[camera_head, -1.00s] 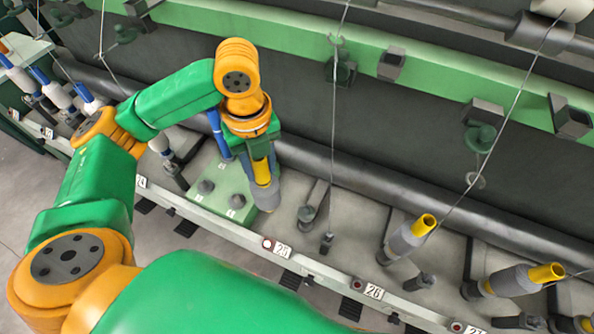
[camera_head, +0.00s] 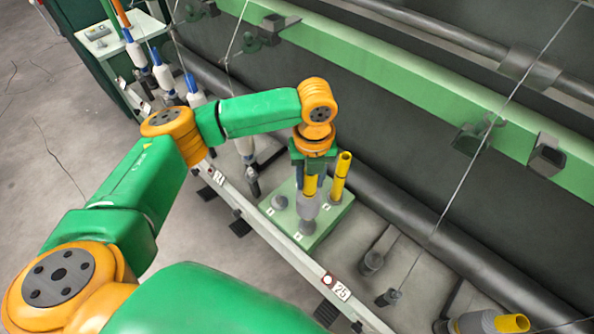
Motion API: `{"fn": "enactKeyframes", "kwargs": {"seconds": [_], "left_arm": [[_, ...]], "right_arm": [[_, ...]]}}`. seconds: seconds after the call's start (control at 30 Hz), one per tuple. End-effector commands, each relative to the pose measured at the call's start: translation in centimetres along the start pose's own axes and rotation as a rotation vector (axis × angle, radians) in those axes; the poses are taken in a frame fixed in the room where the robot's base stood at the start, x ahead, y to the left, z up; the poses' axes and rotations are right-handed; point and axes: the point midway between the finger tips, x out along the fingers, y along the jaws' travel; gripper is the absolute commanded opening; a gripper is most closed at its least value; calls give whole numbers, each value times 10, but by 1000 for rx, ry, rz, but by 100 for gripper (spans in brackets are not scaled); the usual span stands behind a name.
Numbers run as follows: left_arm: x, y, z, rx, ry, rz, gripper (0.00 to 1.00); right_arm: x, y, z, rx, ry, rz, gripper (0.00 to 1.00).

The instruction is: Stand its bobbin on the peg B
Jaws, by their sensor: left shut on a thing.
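Another yellow tube (camera_head: 341,178) stands at the plate's back right, beside the gripper. The plate's small labels are too small to read for certain, so I cannot tell which peg is B. The right gripper is out of view.
Several white bobbins with blue tops (camera_head: 163,73) stand along the frame at the upper left. A grey and yellow bobbin (camera_head: 490,323) lies tilted at the lower right. A thread (camera_head: 455,207) runs down right of the plate. The number 25 tag (camera_head: 341,289) marks the front rail.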

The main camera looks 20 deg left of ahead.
Motion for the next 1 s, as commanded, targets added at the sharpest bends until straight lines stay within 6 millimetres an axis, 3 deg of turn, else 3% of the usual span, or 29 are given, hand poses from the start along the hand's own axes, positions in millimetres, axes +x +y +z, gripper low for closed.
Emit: {"fn": "enactKeyframes", "kwargs": {"seconds": [0.6,1.0], "left_arm": [[37,1,0,-1,-1,0,0],[64,0,0,-3,1,-1,0]], "right_arm": [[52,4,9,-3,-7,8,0],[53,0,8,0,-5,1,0]]}}
